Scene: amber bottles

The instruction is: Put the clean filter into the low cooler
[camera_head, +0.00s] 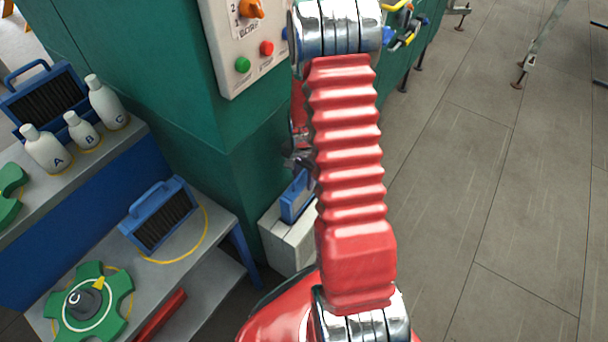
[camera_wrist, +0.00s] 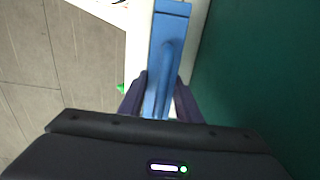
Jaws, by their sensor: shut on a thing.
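My gripper (camera_wrist: 160,88) is shut on the handle of a blue filter (camera_wrist: 171,10), with one dark finger on each side. In the head view the filter (camera_head: 296,198) shows as a blue edge at the top of a white box, the low cooler (camera_head: 288,240), on the floor against the green machine. The cooler (camera_wrist: 140,45) also shows pale beside the filter in the wrist view. I cannot tell how deep the filter sits in it. The filter's face is hidden, so I cannot see whether it is clean. My red arm covers part of this area.
Two dark-faced blue filters stand at the left, one on the upper bench (camera_head: 47,100) and one on the lower shelf (camera_head: 160,215). White bottles (camera_head: 108,102) and a green handwheel (camera_head: 92,304) are nearby. The green machine (camera_head: 170,90) rises close by.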

